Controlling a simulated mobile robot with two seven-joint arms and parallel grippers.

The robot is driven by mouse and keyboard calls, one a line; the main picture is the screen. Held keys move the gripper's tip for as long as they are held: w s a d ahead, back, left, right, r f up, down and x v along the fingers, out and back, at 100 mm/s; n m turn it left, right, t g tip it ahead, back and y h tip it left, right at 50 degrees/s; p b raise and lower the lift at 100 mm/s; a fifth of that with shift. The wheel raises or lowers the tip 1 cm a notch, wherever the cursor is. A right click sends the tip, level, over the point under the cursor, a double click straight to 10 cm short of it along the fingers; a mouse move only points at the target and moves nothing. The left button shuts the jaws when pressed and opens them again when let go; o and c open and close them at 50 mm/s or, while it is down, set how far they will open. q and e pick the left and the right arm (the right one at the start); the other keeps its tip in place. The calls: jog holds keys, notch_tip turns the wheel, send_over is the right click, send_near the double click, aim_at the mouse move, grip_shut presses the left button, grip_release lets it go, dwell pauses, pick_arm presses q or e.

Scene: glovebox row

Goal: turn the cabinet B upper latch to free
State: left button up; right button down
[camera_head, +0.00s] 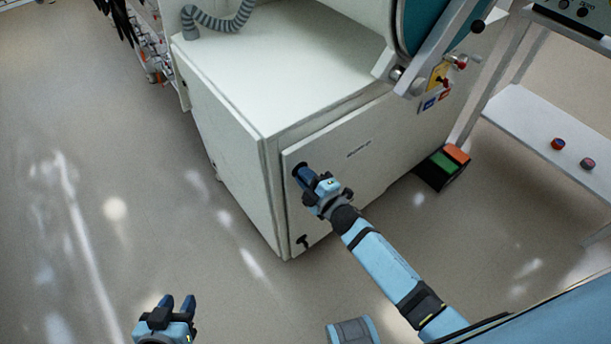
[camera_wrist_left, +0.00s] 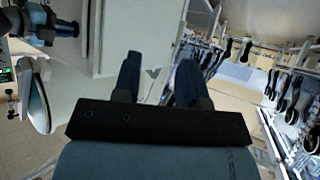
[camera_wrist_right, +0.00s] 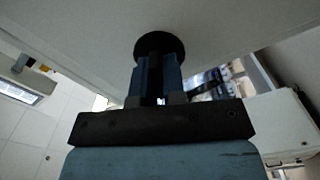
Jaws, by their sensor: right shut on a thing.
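The white cabinet door (camera_head: 345,165) has a latch near its upper left corner, mostly hidden by my right gripper in the head view. My right gripper (camera_head: 304,174) is shut on this upper latch, against the door face. In the right wrist view the latch shows as a round black base (camera_wrist_right: 159,44) just beyond the fingers (camera_wrist_right: 158,82), which are close together on its handle. How far the latch is turned cannot be seen. A lower black latch (camera_head: 303,241) is near the door's bottom left corner. My left gripper (camera_head: 177,302) is open and empty, low over the floor.
A glovebox front with a teal panel (camera_head: 424,22) rises above the cabinet. A grey hose (camera_head: 217,22) lies on its white top. A green and orange pedal (camera_head: 443,166) is on the floor to the right, beside a white shelf (camera_head: 545,128). The floor at left is clear.

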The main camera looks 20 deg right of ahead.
jog(key=shift+f+n, duration=0.15)
jog(key=shift+n, duration=1.05)
pick_arm(q)
jog(key=shift+d+b, duration=0.15)
jog(key=shift+b, duration=0.35)
pick_arm(e)
jog(key=shift+n, duration=1)
jog(key=c, duration=1.2)
grip_release()
pick_arm(q)
jog(key=shift+p, duration=0.4)
pick_arm(e)
jog(key=v, duration=1.3)
jog(key=shift+s, duration=0.4)
jog(key=shift+s+d, duration=0.1)
